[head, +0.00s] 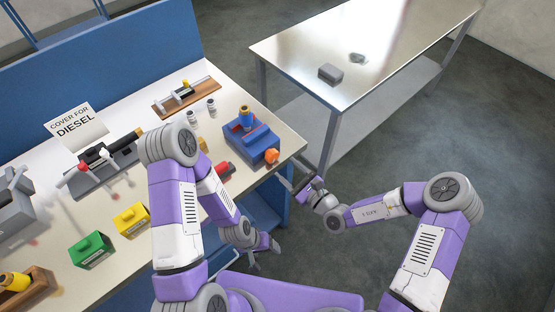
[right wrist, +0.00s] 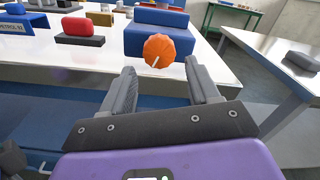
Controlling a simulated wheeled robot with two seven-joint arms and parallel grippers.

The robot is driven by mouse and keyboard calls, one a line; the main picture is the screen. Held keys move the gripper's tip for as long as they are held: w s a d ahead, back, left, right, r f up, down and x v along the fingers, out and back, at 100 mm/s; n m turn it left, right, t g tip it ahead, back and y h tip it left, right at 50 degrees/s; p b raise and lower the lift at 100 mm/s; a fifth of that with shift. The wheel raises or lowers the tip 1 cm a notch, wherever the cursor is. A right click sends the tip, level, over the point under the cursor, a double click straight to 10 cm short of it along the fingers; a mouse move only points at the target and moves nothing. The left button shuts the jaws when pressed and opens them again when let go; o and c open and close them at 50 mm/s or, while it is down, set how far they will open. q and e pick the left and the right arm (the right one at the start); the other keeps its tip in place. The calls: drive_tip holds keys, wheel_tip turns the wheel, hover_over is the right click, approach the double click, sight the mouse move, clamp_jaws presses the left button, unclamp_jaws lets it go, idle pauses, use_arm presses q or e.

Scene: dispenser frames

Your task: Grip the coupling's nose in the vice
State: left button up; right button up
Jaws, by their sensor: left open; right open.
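The blue vice (head: 262,145) stands at the table's near right corner, with an orange knob (head: 271,156) on its front. A small upright blue and orange piece, apparently the coupling (head: 246,117), stands at the vice's top; I cannot tell whether its nose is clamped. My left gripper (head: 268,247) is open and empty, low beside the table.
A red block (head: 224,170) lies left of the vice, with yellow (head: 131,219) and green (head: 91,249) blocks farther left. Two small jars (head: 211,106) and a wooden-based fixture (head: 185,97) are behind. A metal table (head: 360,45) stands apart, with open floor at right.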

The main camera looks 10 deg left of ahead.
sight(275, 158)
drive_tip(key=x, duration=0.5)
drive_tip(key=shift+w+a+b, duration=0.15)
drive_tip(key=shift+a+b, duration=0.15)
drive_tip(key=c, duration=0.8)
drive_tip(key=shift+o, duration=0.2)
drive_tip(key=m+p, duration=0.2)
drive_tip(key=p, duration=0.1)
drive_tip(key=shift+r+m+p, duration=0.1)
drive_tip(key=shift+m+p, duration=0.2)
drive_tip(key=shift+m, duration=0.1)
drive_tip(key=shift+d+m+p, duration=0.1)
drive_tip(key=shift+m+p, duration=0.8)
drive_tip(key=shift+m, duration=0.2)
drive_tip(key=shift+m+p, duration=0.7)
drive_tip(key=shift+m, duration=0.3)
drive_tip(key=o, duration=0.8)
drive_tip(key=shift+c, duration=0.2)
